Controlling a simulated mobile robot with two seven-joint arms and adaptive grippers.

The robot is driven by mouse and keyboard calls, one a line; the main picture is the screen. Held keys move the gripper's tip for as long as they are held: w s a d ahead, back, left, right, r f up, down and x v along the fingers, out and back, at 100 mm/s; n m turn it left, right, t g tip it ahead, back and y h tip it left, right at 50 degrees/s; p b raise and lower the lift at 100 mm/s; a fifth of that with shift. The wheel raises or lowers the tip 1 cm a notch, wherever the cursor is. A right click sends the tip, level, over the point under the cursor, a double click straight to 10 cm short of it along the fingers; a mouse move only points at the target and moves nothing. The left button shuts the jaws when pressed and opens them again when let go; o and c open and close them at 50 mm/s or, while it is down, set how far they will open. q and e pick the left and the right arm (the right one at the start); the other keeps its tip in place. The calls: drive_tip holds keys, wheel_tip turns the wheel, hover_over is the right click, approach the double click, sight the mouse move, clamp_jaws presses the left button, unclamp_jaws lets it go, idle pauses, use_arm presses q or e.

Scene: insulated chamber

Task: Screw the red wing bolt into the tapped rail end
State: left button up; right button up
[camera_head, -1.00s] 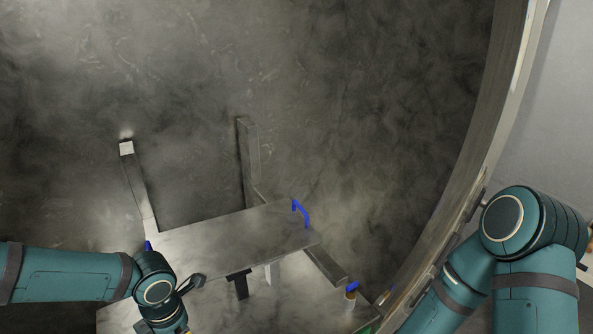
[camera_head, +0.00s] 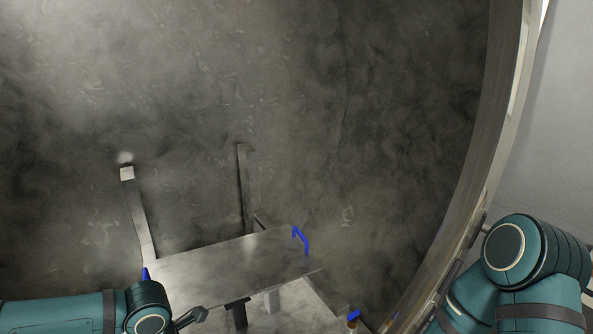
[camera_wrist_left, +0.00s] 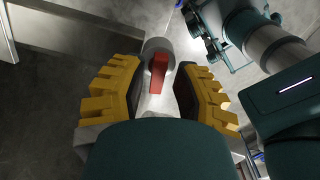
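The red wing bolt (camera_wrist_left: 158,72) shows in the left wrist view, between the yellow fingers of my left gripper (camera_wrist_left: 157,92). Narrow gaps show between the red part and both dark finger pads, so the gripper looks open around it. A rounded grey piece (camera_wrist_left: 158,47) is just beyond the red part; I cannot tell whether the bolt is seated in it. In the head view, a rail with a pale end (camera_head: 127,173) and a second rail (camera_head: 244,185) rise behind a metal plate. I cannot tell which end is tapped.
The metal plate (camera_head: 225,257) has a blue handle (camera_head: 301,240) at its right edge. A blue-topped piece (camera_head: 353,317) is at the lower right. The chamber's curved rim (camera_head: 462,200) runs along the right, near my right arm. The back wall area is bare.

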use_arm(q)
drive_tip(key=shift+r, duration=2.55)
